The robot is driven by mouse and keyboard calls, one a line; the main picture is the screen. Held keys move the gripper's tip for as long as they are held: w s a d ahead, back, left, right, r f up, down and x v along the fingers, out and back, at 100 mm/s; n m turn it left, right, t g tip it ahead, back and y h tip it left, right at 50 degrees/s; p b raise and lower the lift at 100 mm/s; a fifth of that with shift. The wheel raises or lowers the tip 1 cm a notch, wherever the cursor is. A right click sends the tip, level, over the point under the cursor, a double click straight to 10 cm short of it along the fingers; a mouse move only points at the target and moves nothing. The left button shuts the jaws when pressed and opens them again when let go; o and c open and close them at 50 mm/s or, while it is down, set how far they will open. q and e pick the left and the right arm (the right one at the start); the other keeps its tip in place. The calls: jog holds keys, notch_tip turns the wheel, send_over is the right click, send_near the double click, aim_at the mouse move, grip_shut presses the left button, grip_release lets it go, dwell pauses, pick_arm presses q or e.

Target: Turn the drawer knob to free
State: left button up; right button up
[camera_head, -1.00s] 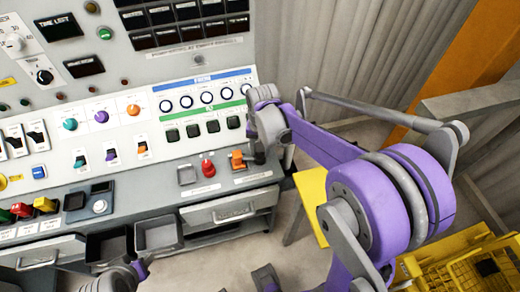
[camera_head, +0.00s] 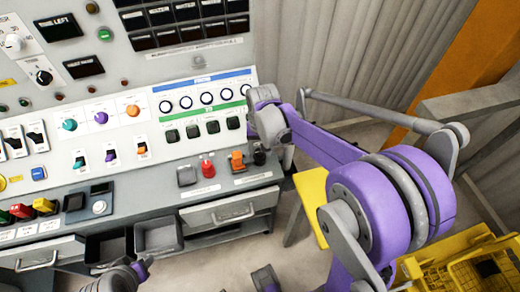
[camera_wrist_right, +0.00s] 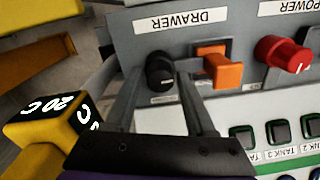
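The drawer knob is a small black round knob (camera_head: 259,156) at the right end of the console's lower ledge. In the right wrist view the knob (camera_wrist_right: 160,72) is beside an upside-down DRAWER label (camera_wrist_right: 182,20). My right gripper (camera_wrist_right: 160,80) is open, with one finger on each side of the knob; narrow gaps seem to show, but contact is hard to judge. In the head view its fingers are largely hidden by the wrist. A grey drawer (camera_head: 232,212) below the ledge looks closed. My left gripper is not clearly visible; part of my left arm shows at the bottom.
An orange switch (camera_head: 237,161) and a red knob (camera_head: 208,168) are left of the drawer knob. Green-black buttons (camera_head: 213,127) line the panel above. Two open grey bins (camera_head: 158,235) hang below the ledge. A yellow stand (camera_head: 310,195) is at right.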

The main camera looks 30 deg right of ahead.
jog(key=shift+o, duration=0.8)
pick_arm(q)
jog(key=shift+w+r+p, duration=0.1)
jog(key=shift+r+p, duration=0.4)
jog(key=shift+r, duration=0.05)
pick_arm(e)
notch_tip(320, 180, up, 11)
jog(key=shift+d, duration=0.15)
jog(key=shift+s+f, duration=0.1)
